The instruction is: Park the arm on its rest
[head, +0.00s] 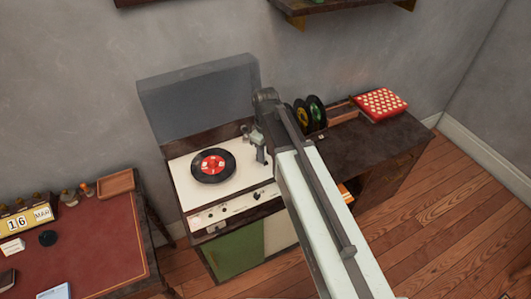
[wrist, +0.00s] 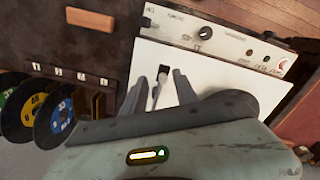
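The record player (head: 190,172) has a white deck and a raised, smoky lid. A black record with a red label (head: 212,165) lies on its left part. My gripper (head: 260,154) is low over the deck's right side, right of the record. In the wrist view my gripper (wrist: 160,92) has its two grey fingers apart. A thin pale piece (wrist: 156,92), seemingly the tonearm, shows between them; I cannot tell if they touch it. A small dark fitting (wrist: 163,70) sits at its end, perhaps the rest. My gripper's body hides the rest of the tonearm.
Upright records (head: 314,112) and a red dotted box (head: 381,103) stand on the dark cabinet to the right. The records also show in the wrist view (wrist: 52,112). A desk (head: 85,235) with a calendar (head: 25,219) is at left. A shelf (head: 335,6) hangs above.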

